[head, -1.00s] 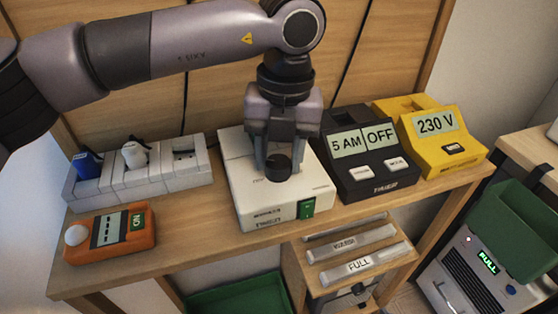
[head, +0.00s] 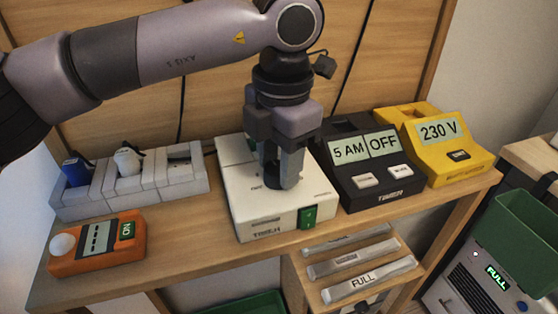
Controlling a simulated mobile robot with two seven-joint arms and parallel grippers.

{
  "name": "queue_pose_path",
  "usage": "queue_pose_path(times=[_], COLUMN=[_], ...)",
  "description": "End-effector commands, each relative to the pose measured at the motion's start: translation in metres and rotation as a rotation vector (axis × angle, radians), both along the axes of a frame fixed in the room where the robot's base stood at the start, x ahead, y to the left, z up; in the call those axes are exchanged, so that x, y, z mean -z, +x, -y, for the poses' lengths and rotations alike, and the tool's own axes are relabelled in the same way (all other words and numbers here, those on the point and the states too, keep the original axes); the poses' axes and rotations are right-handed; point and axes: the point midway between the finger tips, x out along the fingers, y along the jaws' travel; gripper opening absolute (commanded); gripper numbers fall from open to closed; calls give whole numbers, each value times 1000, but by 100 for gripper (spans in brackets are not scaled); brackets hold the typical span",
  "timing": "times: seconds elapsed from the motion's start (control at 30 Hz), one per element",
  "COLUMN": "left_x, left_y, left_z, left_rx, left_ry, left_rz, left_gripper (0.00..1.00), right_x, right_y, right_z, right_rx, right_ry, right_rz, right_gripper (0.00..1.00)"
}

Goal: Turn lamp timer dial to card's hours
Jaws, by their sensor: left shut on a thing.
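A white box (head: 263,222) with a dark round dial (head: 272,174) on its top and a green switch (head: 307,217) on its front stands mid-shelf. My left gripper (head: 283,180) comes down from above and is shut on the dial, which its fingers mostly hide. The dial's markings are too small and covered to read. Beside the box on the right is a black timer (head: 372,192) whose displays read "5 AM" and "OFF". No card with hours can be made out. My right gripper is not in view.
A white socket strip (head: 180,179) with blue and white plugs and an orange device (head: 97,246) stand at left. A yellow "230 V" meter (head: 455,172) is at right. Drawers (head: 362,280) and a green crate (head: 530,228) are below the shelf.

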Motion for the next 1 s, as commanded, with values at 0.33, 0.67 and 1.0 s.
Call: queue_pose_path(times=[0.33, 0.67, 1.0], left_x=[-2, -3, -2], left_y=[1, 1, 1], left_z=[0, 0, 0], left_rx=[122, 139, 138], left_ry=[-3, -4, -4], left_rz=[7, 8, 5], left_gripper=[12, 12, 68], right_x=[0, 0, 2], right_y=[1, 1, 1], right_z=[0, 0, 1], right_rx=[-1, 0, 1], right_ry=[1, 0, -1], right_rz=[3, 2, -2], right_gripper=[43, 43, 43])
